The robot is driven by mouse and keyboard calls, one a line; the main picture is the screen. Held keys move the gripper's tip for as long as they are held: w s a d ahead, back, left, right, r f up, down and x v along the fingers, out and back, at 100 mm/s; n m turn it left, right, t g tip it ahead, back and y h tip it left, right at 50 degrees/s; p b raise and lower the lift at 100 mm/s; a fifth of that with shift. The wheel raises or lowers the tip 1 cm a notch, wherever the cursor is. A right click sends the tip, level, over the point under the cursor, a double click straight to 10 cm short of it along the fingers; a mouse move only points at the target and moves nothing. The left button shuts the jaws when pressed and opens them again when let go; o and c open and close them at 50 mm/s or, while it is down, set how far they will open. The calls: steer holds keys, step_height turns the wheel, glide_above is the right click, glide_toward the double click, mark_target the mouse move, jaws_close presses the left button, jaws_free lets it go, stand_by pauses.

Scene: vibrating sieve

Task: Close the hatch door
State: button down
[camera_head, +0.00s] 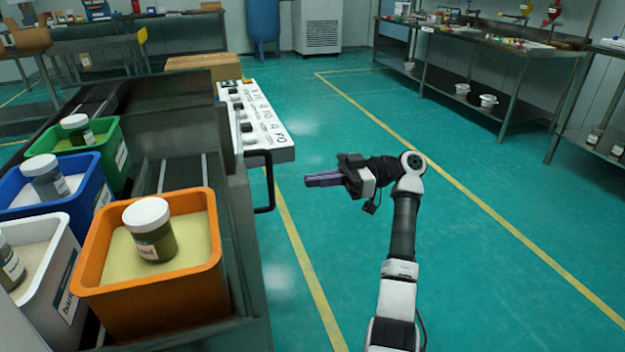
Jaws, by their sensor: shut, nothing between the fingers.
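My gripper (310,181) is shut and empty, its purple fingers pointing left over the open floor. It is right of a black bar handle (270,185), with a gap visible between them in the picture. The handle stands out from the right side of the dark metal machine, just below the white control panel (258,120). I cannot make out a hatch door for certain; the side face behind the handle is seen edge-on, so whether a door there is open or shut does not show.
Orange (150,300), blue (50,212), green (122,155) and white (40,285) bins with jars sit on the machine's near end. A cardboard box (203,66) is behind. Workbenches (485,45) line the right. The green floor (470,290) around my arm is clear.

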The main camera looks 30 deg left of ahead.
mark_target(264, 209)
steer(key=x, duration=1.1)
